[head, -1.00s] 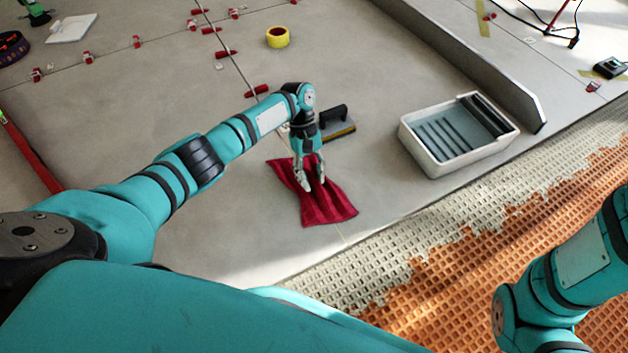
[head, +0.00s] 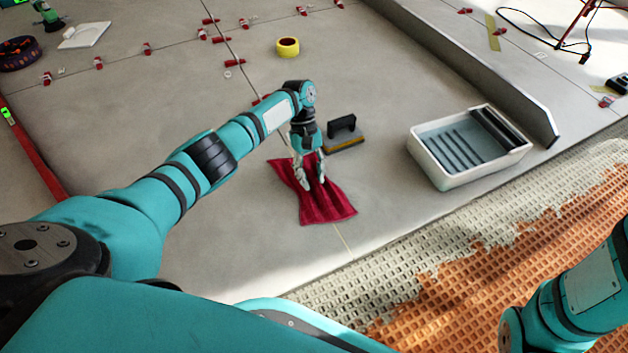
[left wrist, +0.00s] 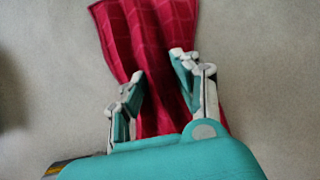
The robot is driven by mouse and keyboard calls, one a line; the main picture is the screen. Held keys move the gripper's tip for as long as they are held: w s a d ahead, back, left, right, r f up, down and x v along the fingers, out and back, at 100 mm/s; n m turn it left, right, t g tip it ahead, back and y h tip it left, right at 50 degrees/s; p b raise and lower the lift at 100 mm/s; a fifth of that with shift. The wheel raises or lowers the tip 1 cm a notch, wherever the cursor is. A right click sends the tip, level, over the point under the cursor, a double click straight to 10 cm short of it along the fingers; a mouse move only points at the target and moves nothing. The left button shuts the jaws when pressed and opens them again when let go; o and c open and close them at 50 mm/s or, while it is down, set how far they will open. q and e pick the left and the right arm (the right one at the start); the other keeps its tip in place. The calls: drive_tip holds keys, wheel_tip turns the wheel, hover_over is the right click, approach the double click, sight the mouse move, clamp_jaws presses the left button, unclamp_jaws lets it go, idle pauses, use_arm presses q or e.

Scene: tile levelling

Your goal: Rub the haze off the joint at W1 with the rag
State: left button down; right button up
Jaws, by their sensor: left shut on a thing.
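A dark red rag (head: 324,203) lies spread and creased on the grey tiles (head: 225,235) in the head view. My left gripper (head: 315,184) points down over its middle. In the left wrist view the rag (left wrist: 165,25) runs between the two fingertips (left wrist: 155,68), with a raised fold between them, and the gripper is shut on it. A tile joint shows just below the rag; any haze on it is too faint to tell, and no W1 label is readable. My right arm shows at the lower right, its gripper out of the picture.
A float with a black handle (head: 343,130) lies behind the rag. A white wash tray (head: 462,181) stands to the right, near the tile edge and the orange mat (head: 500,290). Yellow tape (head: 287,47) and several red clips lie farther back.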

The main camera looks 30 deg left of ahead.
sight(305, 164)
use_arm(q)
drive_tip(key=shift+w+a+b, duration=0.4)
drive_tip(key=shift+w+a, duration=0.2)
drive_tip(key=shift+a, duration=0.1)
drive_tip(key=shift+w+a, duration=0.45)
drive_tip(key=shift+w, duration=0.1)
drive_tip(key=shift+a, duration=0.35)
drive_tip(key=shift+w, duration=0.1)
